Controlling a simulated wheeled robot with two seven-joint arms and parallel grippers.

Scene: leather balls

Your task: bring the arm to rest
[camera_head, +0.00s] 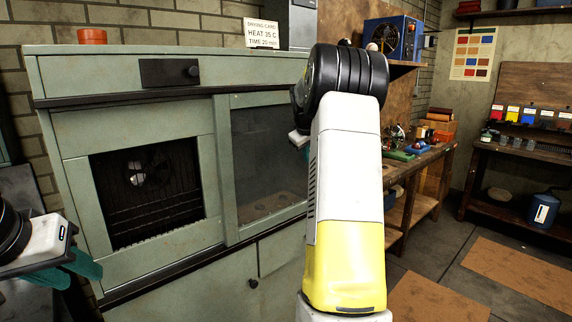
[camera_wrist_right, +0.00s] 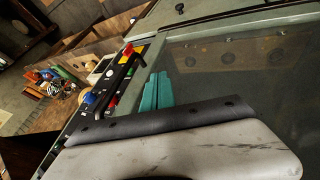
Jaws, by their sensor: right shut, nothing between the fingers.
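My right arm stands raised in the middle of the head view, its white and yellow link in front of the cabinet. My right gripper (camera_wrist_right: 156,92) shows in the right wrist view as two teal fingers close together, shut and empty, near the cabinet's glass. In the head view it is mostly hidden behind my arm. My left gripper (camera_head: 78,266) is at the lower left of the head view, with teal fingers in front of the cabinet; their gap cannot be made out. The grey-green drying cabinet (camera_head: 130,129) has an opening at left and a glass panel (camera_head: 268,155) at right.
An orange-red jar (camera_head: 92,36) and a drying sign (camera_head: 262,33) stand on the cabinet. A blue fan unit (camera_head: 394,38) sits on a wall shelf. A wooden workbench (camera_head: 432,155) with tools stands behind my right arm.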

